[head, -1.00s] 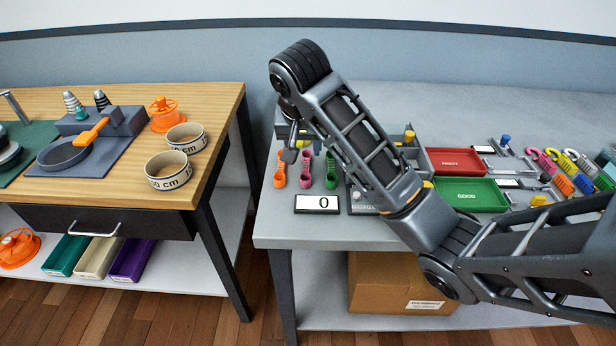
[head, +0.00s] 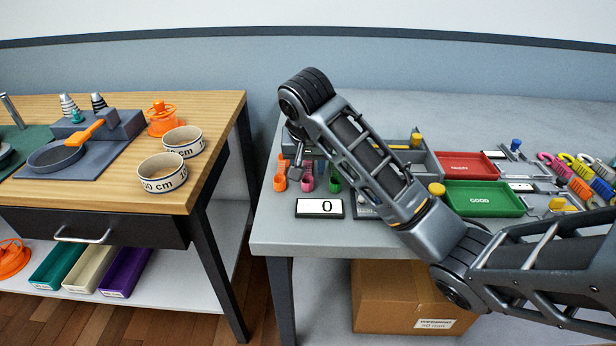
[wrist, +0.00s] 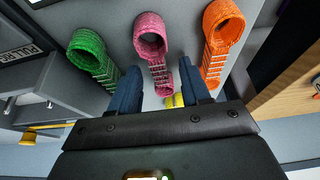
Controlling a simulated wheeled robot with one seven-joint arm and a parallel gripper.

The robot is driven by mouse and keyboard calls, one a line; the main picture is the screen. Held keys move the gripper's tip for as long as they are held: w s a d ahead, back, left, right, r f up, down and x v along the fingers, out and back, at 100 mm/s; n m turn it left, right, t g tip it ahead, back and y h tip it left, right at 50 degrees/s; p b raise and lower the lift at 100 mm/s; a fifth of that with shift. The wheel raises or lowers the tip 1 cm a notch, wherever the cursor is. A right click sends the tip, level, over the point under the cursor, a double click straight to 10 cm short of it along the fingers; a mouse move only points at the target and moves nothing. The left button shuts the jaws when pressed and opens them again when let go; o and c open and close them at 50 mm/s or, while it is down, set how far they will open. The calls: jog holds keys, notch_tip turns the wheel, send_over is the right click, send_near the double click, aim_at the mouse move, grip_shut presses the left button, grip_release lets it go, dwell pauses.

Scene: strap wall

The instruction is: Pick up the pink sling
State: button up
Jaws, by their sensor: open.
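The strap's end is partly near the gripper body. In the head view the pink sling's loop (head: 307,183) shows below my gripper (head: 298,168), which hides its upper part.
Red (head: 467,165) and green (head: 485,198) trays lie to the right.

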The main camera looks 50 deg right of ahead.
jog(key=shift+f, duration=0.1)
jog(key=shift+c, duration=0.2)
grip_shut()
dwell(0.5)
